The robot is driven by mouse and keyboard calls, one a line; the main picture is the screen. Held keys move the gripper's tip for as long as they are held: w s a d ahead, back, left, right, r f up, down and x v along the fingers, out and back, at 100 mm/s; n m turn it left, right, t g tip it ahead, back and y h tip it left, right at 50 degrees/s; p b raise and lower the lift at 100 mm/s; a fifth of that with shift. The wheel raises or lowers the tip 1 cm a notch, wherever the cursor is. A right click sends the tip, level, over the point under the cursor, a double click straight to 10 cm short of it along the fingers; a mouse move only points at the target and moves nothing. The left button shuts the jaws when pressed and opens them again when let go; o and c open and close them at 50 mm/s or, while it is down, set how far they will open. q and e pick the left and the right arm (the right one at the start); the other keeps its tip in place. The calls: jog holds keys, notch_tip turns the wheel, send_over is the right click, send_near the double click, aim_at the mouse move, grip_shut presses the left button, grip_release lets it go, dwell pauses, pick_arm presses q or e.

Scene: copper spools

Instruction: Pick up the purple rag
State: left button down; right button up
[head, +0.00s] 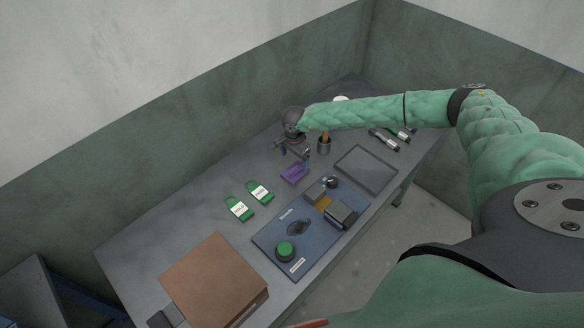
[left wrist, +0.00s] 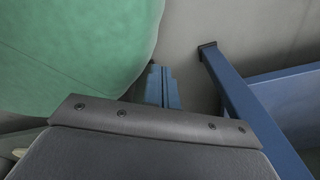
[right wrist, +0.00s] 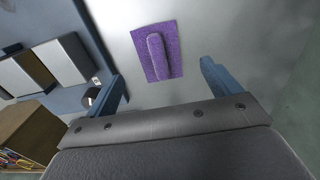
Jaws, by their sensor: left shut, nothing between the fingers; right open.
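The purple rag (head: 293,174) lies on the grey table near its middle. In the right wrist view the rag (right wrist: 174,62) is a flat square with a raised fold along its middle. My right gripper (head: 295,154) is above the table just behind the rag in the head view. In the right wrist view my right gripper (right wrist: 164,88) is open and empty, and the rag shows beyond and between its spread fingers, apart from them. My left gripper (left wrist: 162,88) is shut and empty in the left wrist view, away from the rag. It is not in the head view.
A blue board (head: 268,238) with a green button and grey blocks lies in front of the rag.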

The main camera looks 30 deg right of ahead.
aim_at(296, 168)
jog(key=shift+s+f, duration=0.1)
jog(key=shift+f, duration=0.45)
jog(key=shift+d+f, duration=0.15)
jog(key=shift+f, duration=0.4)
notch_tip(296, 168, down, 4)
jog(key=shift+d+f+b, duration=0.15)
jog(key=shift+f+b, duration=0.1)
jog(key=shift+b, duration=0.45)
jog(key=c, duration=0.9)
pick_arm(q)
jog(key=shift+w+d+f, duration=0.15)
jog(key=shift+w+f, duration=0.05)
jog(key=shift+w, duration=0.45)
jog(key=shift+w+d+f, duration=0.15)
jog(key=shift+w, duration=0.45)
pick_arm(e)
jog(key=shift+c, duration=0.8)
jog(key=shift+r, duration=0.15)
